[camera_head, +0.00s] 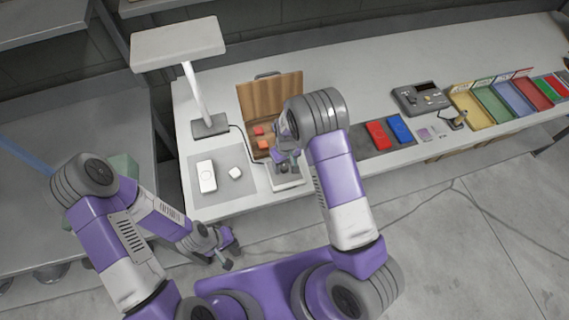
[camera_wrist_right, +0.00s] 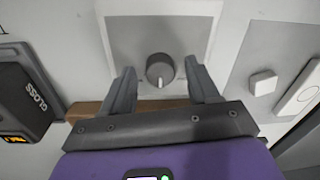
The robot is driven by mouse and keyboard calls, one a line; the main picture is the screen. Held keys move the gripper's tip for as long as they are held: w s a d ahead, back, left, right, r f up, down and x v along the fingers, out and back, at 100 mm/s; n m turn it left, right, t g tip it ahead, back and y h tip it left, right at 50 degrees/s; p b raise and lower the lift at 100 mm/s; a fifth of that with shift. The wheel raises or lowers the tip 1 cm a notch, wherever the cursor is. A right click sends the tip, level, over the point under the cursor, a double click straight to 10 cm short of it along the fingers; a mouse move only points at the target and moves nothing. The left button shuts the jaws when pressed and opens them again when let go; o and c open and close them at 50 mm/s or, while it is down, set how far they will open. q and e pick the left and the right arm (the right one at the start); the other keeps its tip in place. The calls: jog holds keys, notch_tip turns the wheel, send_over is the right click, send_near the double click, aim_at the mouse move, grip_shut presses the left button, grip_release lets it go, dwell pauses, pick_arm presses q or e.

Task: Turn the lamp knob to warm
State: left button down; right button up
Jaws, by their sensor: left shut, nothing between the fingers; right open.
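The lamp knob is a round dark grey dial (camera_wrist_right: 160,70) with a pale pointer mark, set on a grey panel with a white border (camera_wrist_right: 205,28). In the right wrist view its mark points toward the lower edge of the picture. My right gripper (camera_wrist_right: 163,80) is open, with one finger on each side of the knob; I cannot tell if they touch it. In the head view my right gripper (camera_head: 284,160) is over the knob panel and partly hides it. The lamp (camera_head: 178,42) stands at the back left. My left gripper (camera_head: 230,252) is shut and empty, off the table's front edge.
A grey mat (camera_head: 222,166) with a white remote-like device (camera_head: 206,176) and a small white block (camera_head: 235,173) lies left of the panel. An open wooden case (camera_head: 268,97) stands behind. A dark box marked GLOSS (camera_wrist_right: 22,98) is close in the wrist view.

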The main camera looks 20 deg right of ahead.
jog(key=c, duration=1)
jog(key=shift+c, duration=0.2)
jog(key=m, duration=0.2)
jog(key=shift+m+b, duration=0.35)
jog(key=shift+m, duration=0.05)
jog(key=m, duration=0.2)
jog(key=shift+m, duration=0.3)
jog(key=m, duration=0.5)
jog(key=shift+t, duration=0.3)
jog(key=shift+m, duration=0.4)
jog(key=o, duration=1)
